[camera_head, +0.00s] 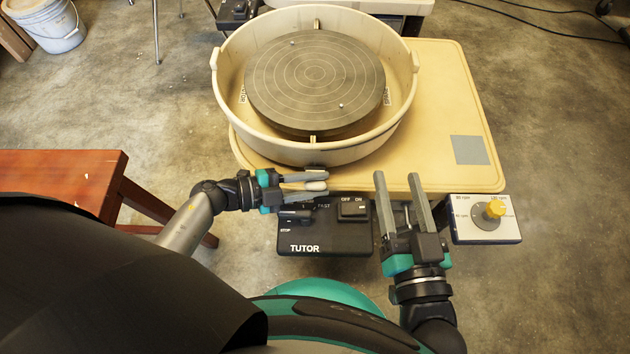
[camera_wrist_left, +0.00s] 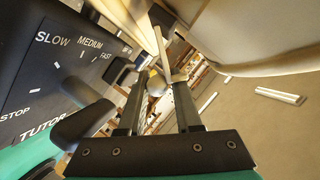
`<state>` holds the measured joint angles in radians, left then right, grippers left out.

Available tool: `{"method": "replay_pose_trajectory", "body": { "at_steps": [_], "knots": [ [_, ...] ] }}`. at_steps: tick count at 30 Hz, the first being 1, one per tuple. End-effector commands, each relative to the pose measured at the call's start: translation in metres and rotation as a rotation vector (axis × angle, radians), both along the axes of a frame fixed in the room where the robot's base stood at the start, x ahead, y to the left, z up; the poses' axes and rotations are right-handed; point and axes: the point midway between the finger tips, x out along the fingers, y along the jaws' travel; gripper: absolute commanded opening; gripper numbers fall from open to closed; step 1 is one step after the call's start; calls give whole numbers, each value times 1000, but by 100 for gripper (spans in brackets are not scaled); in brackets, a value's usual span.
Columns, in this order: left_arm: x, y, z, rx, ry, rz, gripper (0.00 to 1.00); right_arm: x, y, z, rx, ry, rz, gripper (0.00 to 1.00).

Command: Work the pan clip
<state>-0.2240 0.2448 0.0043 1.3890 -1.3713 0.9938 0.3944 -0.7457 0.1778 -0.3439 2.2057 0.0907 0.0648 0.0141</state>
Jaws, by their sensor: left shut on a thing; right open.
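The cream splash pan (camera_head: 400,115) stands around the dark grey wheel head (camera_head: 315,80) on the tan wheel table. My left gripper (camera_head: 322,184) is at the front edge of the table, just below the pan's front wall. Its fingers are shut on the pan clip, whose pale rounded end (camera_head: 314,186) shows between them. In the left wrist view, the clip appears as a thin bar with a rounded knob (camera_wrist_left: 157,83) between the fingers. The fingers hide part of it. My right gripper (camera_head: 396,178) is open and empty, right of the pedal box, with its fingers pointing at the table edge.
The black TUTOR box (camera_head: 325,243) with switches lies below my left gripper. A brown wooden bench (camera_head: 60,180) stands at left. The tan table top (camera_head: 445,110) is clear at right, apart from a grey square.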

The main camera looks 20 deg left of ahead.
Motion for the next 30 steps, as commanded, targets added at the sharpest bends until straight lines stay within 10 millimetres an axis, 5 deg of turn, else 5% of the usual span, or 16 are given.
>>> {"method": "replay_pose_trajectory", "body": {
  "at_steps": [30],
  "knots": [
    [1, 1, 1, -3, 19, 1, 0, 3, -2, -3, -33, 50, 6, 57]
  ]
}}
